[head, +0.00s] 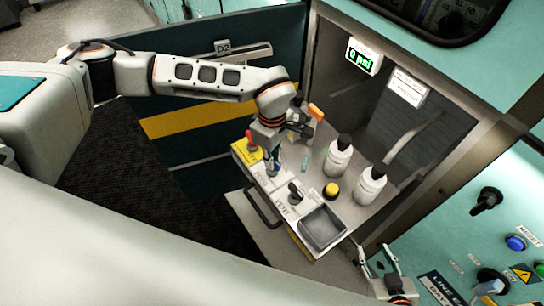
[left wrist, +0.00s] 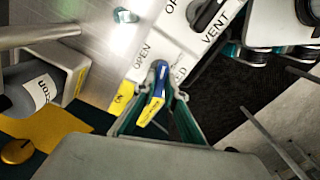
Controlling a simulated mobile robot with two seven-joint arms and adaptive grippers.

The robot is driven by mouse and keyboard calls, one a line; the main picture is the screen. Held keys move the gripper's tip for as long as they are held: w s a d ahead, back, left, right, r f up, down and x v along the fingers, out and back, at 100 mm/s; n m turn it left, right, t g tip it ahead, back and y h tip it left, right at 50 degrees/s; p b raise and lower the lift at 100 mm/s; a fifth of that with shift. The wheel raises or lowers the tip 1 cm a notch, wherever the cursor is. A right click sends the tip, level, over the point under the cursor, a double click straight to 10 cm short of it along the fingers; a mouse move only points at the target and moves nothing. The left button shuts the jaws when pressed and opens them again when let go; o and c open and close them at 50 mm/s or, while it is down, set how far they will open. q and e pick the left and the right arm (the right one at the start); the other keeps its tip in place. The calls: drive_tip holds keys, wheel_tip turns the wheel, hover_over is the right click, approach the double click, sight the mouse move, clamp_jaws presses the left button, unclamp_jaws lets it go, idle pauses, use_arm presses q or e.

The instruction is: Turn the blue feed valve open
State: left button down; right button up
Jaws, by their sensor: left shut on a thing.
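The blue feed valve handle (left wrist: 158,84), with a yellow label on it, shows in the left wrist view between the fingertips of my left gripper (left wrist: 160,76). The gripper is shut on the handle. The handle sits between the printed word OPEN and a partly hidden word ending in ED. In the head view my left gripper (head: 271,160) points down at the left part of the grey worktop (head: 285,235) and mostly hides the valve. My right gripper (head: 378,262) is at the lower right, its fingers apart and empty.
A black vent valve handle (head: 295,192) stands close to the left gripper. A red handle (head: 251,141), two white bottles (head: 338,158) (head: 371,184), a yellow knob (head: 331,190) and a grey tray (head: 322,229) are nearby. The display (head: 364,56) reads 0 psi.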

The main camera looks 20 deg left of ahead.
use_arm(q)
drive_tip(key=n, duration=0.3)
drive_tip(key=shift+r+n+p, duration=0.1)
drive_tip(key=shift+n+p, duration=0.2)
drive_tip(key=shift+p, duration=0.1)
drive_tip(key=n, duration=0.3)
drive_tip(key=shift+n+p, duration=0.3)
drive_tip(key=shift+n, duration=0.1)
drive_tip(key=n, duration=0.6)
drive_tip(key=shift+p, duration=0.3)
drive_tip(key=shift+w+n, duration=0.1)
drive_tip(key=shift+n, duration=0.2)
drive_tip(key=c, duration=2.1)
unclamp_jaws()
wheel_tip(320, 180, up, 12)
drive_tip(key=shift+f, duration=0.1)
